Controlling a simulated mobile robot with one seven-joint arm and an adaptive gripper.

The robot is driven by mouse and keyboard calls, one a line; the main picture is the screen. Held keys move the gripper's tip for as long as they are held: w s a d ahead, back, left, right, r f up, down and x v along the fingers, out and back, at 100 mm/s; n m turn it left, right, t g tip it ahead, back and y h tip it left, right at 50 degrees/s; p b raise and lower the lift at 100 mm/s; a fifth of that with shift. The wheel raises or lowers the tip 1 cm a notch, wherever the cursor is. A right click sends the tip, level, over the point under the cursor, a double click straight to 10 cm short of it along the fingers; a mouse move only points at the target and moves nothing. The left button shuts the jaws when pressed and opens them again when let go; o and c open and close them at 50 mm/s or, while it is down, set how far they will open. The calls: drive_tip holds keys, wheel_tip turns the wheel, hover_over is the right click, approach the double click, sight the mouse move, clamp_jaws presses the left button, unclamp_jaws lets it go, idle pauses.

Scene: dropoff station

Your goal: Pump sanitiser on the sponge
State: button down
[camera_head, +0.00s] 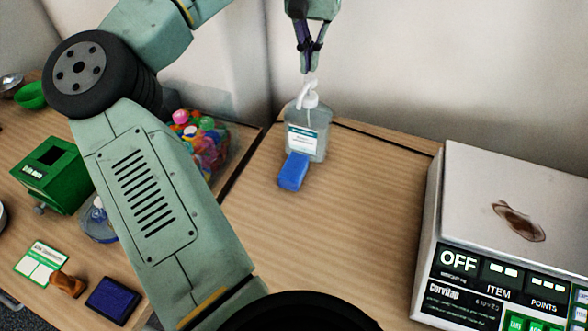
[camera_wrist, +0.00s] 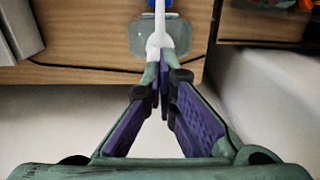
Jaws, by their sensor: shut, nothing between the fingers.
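The sanitiser bottle (camera_head: 318,142) is clear with a white label and stands upright at the back of the wooden table; its white pump head (camera_head: 310,98) is on top. The blue sponge (camera_head: 293,171) lies on the table in front of the bottle, below the nozzle side. My gripper (camera_head: 307,70) is shut and empty, fingertips pointing down just above the pump head. In the wrist view my gripper (camera_wrist: 164,90) has its tips together over the white pump (camera_wrist: 158,40); whether they touch it I cannot tell. Only a sliver of sponge (camera_wrist: 165,3) shows there.
A scale (camera_head: 480,195) with a brown stain on top stands at the right. A clear bin of colourful items (camera_head: 205,140) is left of the bottle. A green box (camera_head: 52,175), a card, a stamp and an ink pad lie at the left. The table's middle is clear.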

sight(310, 78)
idle(0.3)
drive_tip(key=shift+f+b, duration=0.75)
drive_tip(key=shift+f, duration=1.2)
drive_tip(key=shift+r, duration=0.1)
drive_tip(key=shift+r+p, duration=1.85)
drive_tip(key=shift+p, duration=0.25)
drive_tip(key=shift+r, duration=0.1)
wheel_tip(310, 78, up, 3)
drive_tip(key=p, duration=0.3)
wheel_tip(310, 78, up, 3)
drive_tip(key=shift+f+p, duration=0.1)
drive_tip(key=shift+p, duration=0.7)
